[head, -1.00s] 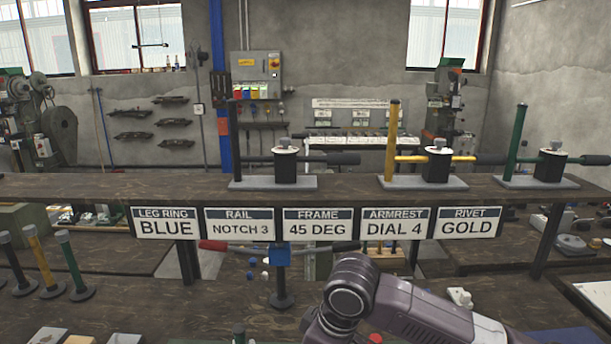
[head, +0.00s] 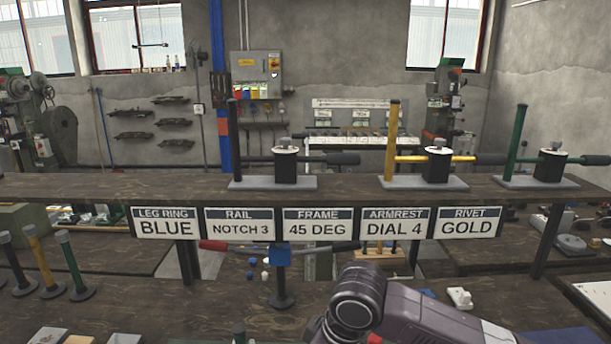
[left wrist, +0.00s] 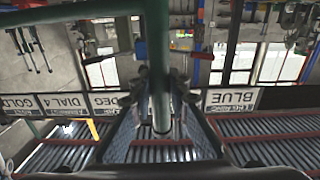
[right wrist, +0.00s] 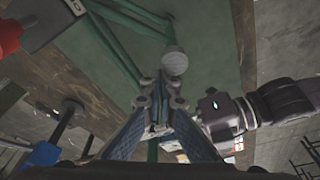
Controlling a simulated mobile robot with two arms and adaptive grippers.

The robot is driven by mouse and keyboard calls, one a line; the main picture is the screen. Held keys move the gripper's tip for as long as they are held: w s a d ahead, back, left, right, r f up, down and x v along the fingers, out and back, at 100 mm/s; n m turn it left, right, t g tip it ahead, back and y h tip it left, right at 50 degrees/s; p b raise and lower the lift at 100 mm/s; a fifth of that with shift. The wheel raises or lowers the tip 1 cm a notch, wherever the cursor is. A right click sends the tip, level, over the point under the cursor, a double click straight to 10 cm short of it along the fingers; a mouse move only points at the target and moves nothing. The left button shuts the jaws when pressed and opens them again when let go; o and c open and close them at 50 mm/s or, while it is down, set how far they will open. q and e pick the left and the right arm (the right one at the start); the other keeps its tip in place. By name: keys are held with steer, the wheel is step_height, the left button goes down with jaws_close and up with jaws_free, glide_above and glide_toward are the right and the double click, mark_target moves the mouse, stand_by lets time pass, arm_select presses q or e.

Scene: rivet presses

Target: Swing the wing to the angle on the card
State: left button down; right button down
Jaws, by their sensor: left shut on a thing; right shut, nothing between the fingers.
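The card reading FRAME 45 DEG (head: 317,224) hangs on the front of the shelf in the head view. In the left wrist view a dark green tube (left wrist: 155,45) runs between my left fingers, and my left gripper (left wrist: 162,98) is shut on it. The right wrist view shows green tubes (right wrist: 112,45) meeting at an angle over a green surface. My right gripper (right wrist: 158,98) is shut and empty, just short of a grey round end (right wrist: 175,62). Neither gripper shows in the head view. I cannot tell which tube is the wing.
The shelf (head: 90,187) carries several presses. The other cards, such as DIAL 4 (head: 394,224), hang beside the FRAME card. A stand with a blue block and red handle (head: 280,256) is below. Several coloured posts (head: 74,265) stand at left. My right arm covers the lower middle.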

steer(key=shift+s+d, duration=0.25)
steer(key=shift+s, duration=0.35)
steer(key=shift+w+a, duration=0.9)
steer(key=shift+w, duration=0.05)
steer(key=shift+r, duration=0.1)
steer(key=w+a+v, duration=0.1)
steer(key=v, duration=0.7)
steer(key=shift+a+r, duration=0.3)
steer(key=shift+r, duration=0.25)
